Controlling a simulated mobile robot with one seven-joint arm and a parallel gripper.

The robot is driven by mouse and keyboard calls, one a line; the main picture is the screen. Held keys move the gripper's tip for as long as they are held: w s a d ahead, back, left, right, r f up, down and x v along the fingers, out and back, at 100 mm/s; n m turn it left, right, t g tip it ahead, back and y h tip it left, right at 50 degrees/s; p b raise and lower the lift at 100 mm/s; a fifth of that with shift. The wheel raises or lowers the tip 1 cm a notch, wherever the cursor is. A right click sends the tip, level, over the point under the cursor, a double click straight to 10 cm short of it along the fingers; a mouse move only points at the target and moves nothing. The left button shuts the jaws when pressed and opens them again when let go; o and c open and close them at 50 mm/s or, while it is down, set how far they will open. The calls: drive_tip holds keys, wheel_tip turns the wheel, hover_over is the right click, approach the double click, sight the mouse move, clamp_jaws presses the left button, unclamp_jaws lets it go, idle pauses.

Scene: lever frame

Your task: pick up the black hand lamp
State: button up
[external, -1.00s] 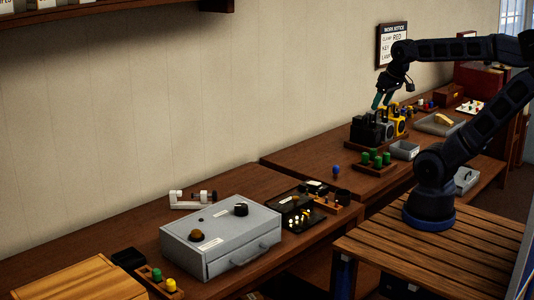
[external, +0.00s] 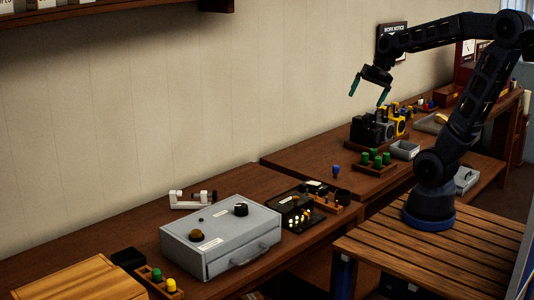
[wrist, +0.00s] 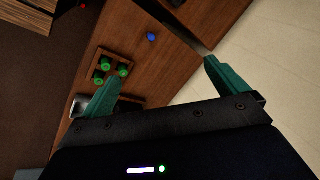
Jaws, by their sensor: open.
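The black hand lamp (external: 365,131) stands at the left end of a group of lamps on the far bench in the external view. A grey lamp (external: 387,127) and a yellow lamp (external: 400,120) stand close beside it, on a low wooden tray (external: 362,147). My gripper (external: 368,93) is open and empty, in the air above the lamps with clear space between. In the wrist view my gripper (wrist: 162,72) shows two spread green fingers with nothing between them. I cannot make out the black lamp there; the gripper body covers much of the view.
A wooden rack with green pieces (external: 375,159) stands in front of the lamps, with a grey bin (external: 405,150) to its right. A small blue object (external: 336,171) stands alone on the bench. A grey box with knobs (external: 220,237) is on the nearer bench. The wall runs behind.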

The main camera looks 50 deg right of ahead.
drive_tip(key=w+d+f+m, duration=0.3)
drive_tip(key=w+d+m, duration=0.4)
drive_tip(key=m+h, duration=0.2)
drive_tip(key=m, duration=1.9)
approach(368, 129)
drive_tip(key=d, duration=0.1)
drive_tip(key=w+d, duration=0.1)
drive_tip(key=d+f, duration=0.1)
drive_tip(key=shift+w+d, duration=0.15)
drive_tip(key=x, duration=0.5)
drive_tip(key=shift+w+f, duration=0.1)
drive_tip(key=shift+w, duration=0.05)
drive_tip(key=shift+t, duration=0.3)
drive_tip(key=shift+x, duration=2.7)
drive_tip(key=shift+c, duration=0.5)
